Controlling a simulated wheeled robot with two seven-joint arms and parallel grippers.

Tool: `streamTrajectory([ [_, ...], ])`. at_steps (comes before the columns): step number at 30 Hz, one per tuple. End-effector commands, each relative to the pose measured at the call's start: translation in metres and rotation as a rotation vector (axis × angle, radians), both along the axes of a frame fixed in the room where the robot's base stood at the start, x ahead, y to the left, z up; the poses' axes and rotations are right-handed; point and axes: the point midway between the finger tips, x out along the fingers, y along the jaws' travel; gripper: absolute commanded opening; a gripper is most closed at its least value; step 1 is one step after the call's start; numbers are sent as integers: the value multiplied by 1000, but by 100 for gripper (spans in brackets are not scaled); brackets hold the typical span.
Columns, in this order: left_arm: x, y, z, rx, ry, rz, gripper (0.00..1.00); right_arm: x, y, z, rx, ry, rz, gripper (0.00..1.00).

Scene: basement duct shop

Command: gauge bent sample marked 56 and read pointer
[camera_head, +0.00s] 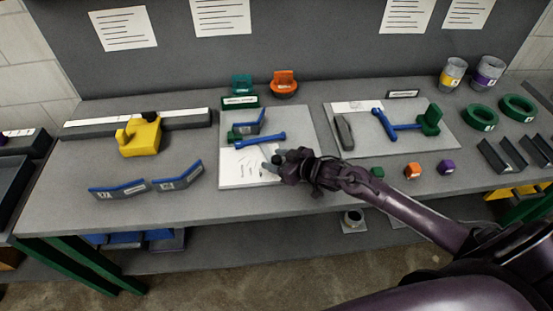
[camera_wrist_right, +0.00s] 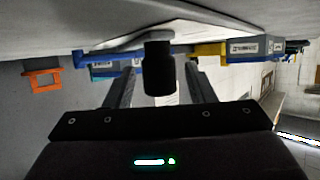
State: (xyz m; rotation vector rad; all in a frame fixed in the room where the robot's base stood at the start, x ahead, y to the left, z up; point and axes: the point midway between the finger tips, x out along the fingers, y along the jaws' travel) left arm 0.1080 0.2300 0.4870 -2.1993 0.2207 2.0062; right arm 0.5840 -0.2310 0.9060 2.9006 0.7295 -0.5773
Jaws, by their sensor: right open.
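On the left white board (camera_head: 292,125), a blue bent sample (camera_head: 250,124) rests by a green block, with a blue pointer arm (camera_head: 262,140) and a printed scale sheet (camera_head: 240,168) in front. My right gripper (camera_head: 271,161) is over the sheet's right edge, near the pointer arm. In the wrist view its fingers (camera_wrist_right: 158,82) are apart, with a dark cylinder (camera_wrist_right: 158,68) between them; I cannot tell whether they touch it. Two more blue bent samples, one left (camera_head: 117,190) and one right (camera_head: 178,178), stand at the bench's front left. Their markings and the pointer reading are too small to read. My left gripper is out of view.
A yellow tool (camera_head: 140,137) stands by a long grey rail at left. A second board (camera_head: 430,146) holds another blue and green fixture. Small cubes (camera_head: 412,171), green rings (camera_head: 480,118) and cups (camera_head: 453,73) are at right. The bench's front left is partly clear.

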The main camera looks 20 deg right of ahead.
Motion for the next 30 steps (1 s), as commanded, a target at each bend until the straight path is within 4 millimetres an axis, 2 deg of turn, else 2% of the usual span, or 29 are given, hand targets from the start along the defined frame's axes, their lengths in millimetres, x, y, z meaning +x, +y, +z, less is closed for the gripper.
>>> streamTrajectory([
  [2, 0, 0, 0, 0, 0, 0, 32, 0, 0, 0, 0, 0, 0, 50],
  [13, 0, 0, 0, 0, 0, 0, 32, 0, 0, 0, 0, 0, 0, 1],
  [23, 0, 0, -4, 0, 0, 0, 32, 0, -4, -1, -1, -2, 21, 0],
  [30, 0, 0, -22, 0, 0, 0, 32, 3, -19, -4, -5, -2, 136, 0],
])
